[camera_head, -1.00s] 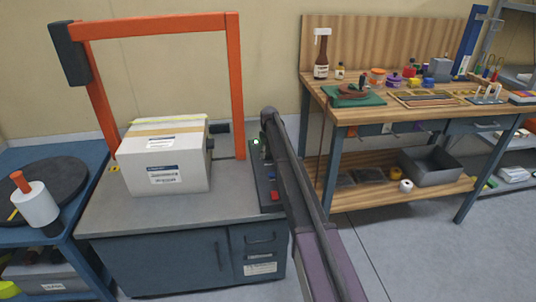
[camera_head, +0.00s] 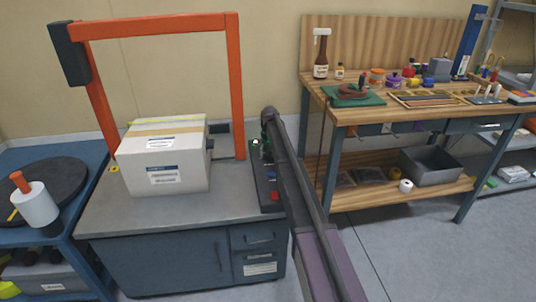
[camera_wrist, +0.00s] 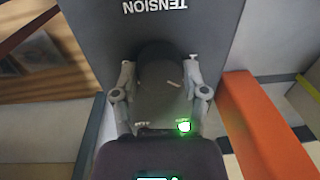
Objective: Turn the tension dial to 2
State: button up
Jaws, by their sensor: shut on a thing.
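The tension dial (camera_wrist: 160,68) is a dark round knob on a grey panel (camera_wrist: 90,20). The word TENSION reads upside down above it in the wrist view. My gripper (camera_wrist: 160,80) has one finger on each side of the dial and is shut on it. A short pale mark shows on the dial's face. The scale numbers cannot be read, so the setting is unclear. In the head view my arm reaches to the upper end of the control box (camera_head: 258,188) and hides the dial.
A taped white carton (camera_head: 160,178) stands on the grey bench left of the control box, under an orange arch (camera_head: 237,90). Blue and red buttons (camera_head: 274,196) sit on the box near my arm. A green light (camera_wrist: 184,127) glows close to my gripper. A wooden workbench (camera_head: 400,118) stands right.

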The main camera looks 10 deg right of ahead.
jog(key=shift+m, duration=1.1)
jog(key=o, duration=1.1)
jog(key=shift+o, duration=0.2)
